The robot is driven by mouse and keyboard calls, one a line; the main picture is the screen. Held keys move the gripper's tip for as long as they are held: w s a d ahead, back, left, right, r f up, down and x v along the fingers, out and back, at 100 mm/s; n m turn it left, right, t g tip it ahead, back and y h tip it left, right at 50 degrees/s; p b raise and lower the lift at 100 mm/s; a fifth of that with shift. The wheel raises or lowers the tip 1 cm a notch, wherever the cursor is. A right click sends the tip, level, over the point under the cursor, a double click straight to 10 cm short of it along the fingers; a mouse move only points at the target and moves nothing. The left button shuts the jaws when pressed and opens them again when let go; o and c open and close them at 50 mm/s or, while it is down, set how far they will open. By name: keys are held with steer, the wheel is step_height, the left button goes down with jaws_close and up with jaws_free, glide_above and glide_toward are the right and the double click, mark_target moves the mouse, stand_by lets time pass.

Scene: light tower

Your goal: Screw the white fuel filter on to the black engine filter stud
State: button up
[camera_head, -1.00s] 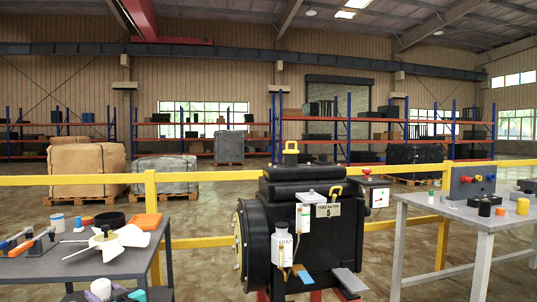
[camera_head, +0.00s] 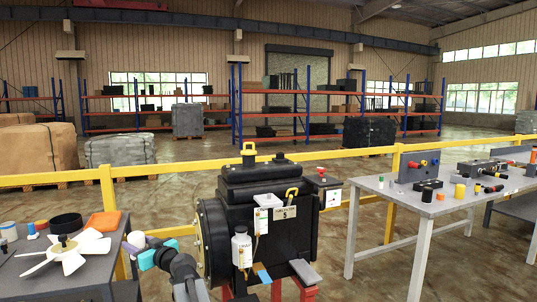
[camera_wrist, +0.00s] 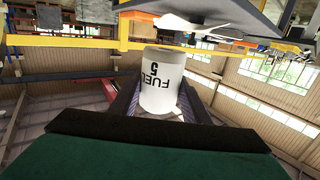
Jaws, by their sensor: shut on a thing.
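The white fuel filter (camera_wrist: 160,65), marked "FUEL 5", is between the two dark fingers of my gripper (camera_head: 142,250). The fingers are shut on its sides. It also shows in the head view (camera_head: 136,238) as a small pale cylinder at the gripper's end, left of the engine and apart from it. The black engine (camera_head: 265,225) stands at the centre with a plate marked 5. A white canister (camera_head: 241,248) is on its front side. I cannot make out the bare filter stud; it is hidden or too small.
A left table (camera_head: 60,285) holds a white fan (camera_head: 68,250), a black ring (camera_head: 66,223) and an orange block. A right table (camera_head: 425,205) carries several small parts. A yellow rail (camera_head: 340,154) runs behind the engine.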

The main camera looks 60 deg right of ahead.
steer(key=s+d+r+m+h+p, duration=0.2)
steer(key=s+d+r+p, duration=0.6)
steer(key=s+d, duration=0.2)
steer(key=s+d+r+m+g+h+p, duration=0.1)
steer(key=s+d+r+m+h+p, duration=0.1)
steer(key=s+d+r+p, duration=0.5)
steer(key=s+d+r+m+g+h+p, duration=0.1)
steer(key=s+d+r+h+p, duration=0.3)
steer(key=d, duration=1.5)
steer(key=s+r+p, duration=0.4)
steer(key=s+r, duration=0.1)
steer(key=s, duration=0.3)
steer(key=shift+s+m+p, duration=0.3)
steer(key=shift+s+m, duration=0.1)
steer(key=shift+s+f+b, duration=0.1)
steer(key=shift+f+b, duration=0.05)
steer(key=shift+b, duration=0.8)
step_height(320, 180, down, 4)
steer(key=b, duration=0.6)
steer(key=shift+f, duration=0.2)
steer(key=shift+b, duration=2.3)
